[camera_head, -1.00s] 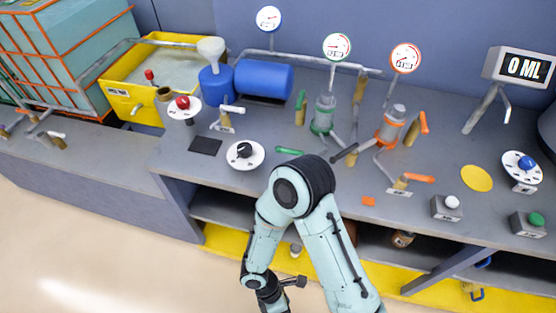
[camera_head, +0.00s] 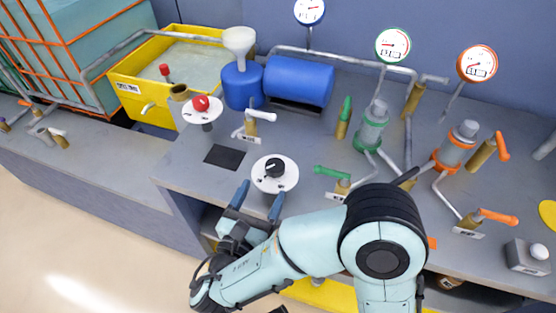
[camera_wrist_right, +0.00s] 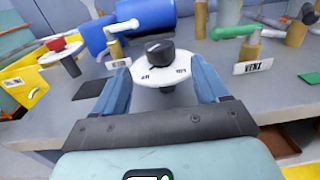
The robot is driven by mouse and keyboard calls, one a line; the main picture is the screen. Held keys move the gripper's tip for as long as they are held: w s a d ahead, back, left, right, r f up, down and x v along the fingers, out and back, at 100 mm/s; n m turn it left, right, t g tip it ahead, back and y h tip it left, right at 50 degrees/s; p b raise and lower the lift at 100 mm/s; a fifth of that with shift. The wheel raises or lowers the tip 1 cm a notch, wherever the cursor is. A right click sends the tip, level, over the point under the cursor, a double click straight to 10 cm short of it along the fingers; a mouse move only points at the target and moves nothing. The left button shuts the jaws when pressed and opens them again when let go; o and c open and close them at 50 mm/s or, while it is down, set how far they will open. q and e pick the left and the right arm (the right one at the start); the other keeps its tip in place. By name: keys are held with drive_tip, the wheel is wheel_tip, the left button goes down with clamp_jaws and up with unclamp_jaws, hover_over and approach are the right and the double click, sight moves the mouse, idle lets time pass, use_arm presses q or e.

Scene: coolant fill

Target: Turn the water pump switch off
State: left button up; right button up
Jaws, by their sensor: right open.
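The water pump switch is a black knob (camera_head: 274,167) on a round white dial (camera_head: 275,183) at the front of the bench. In the right wrist view the knob (camera_wrist_right: 160,53) sits on the dial (camera_wrist_right: 158,75), between and beyond my fingers, with small markings on the dial's front. My right gripper (camera_head: 258,194) is open and empty, its two blue fingers pointing at the dial from the front. It also shows in the right wrist view (camera_wrist_right: 160,85). The fingers do not appear to touch the knob. My left gripper is not in view.
A red knob (camera_head: 200,103) on a white disc and a white-handled valve (camera_head: 258,117) stand behind left. A green-handled valve (camera_head: 333,172) stands close right. A blue tank (camera_head: 298,80) and yellow basin (camera_head: 150,62) are farther back. A black pad (camera_head: 224,156) lies left.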

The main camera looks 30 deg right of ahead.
sight(278, 159)
drive_tip(key=b+x, duration=0.1)
drive_tip(key=x, duration=0.9)
drive_tip(key=shift+w+d, duration=0.25)
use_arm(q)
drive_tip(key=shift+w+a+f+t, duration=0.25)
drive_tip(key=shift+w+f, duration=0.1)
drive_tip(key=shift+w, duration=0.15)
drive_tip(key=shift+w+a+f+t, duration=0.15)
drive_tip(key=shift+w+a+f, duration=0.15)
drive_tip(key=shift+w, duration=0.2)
use_arm(e)
drive_tip(key=c, duration=1)
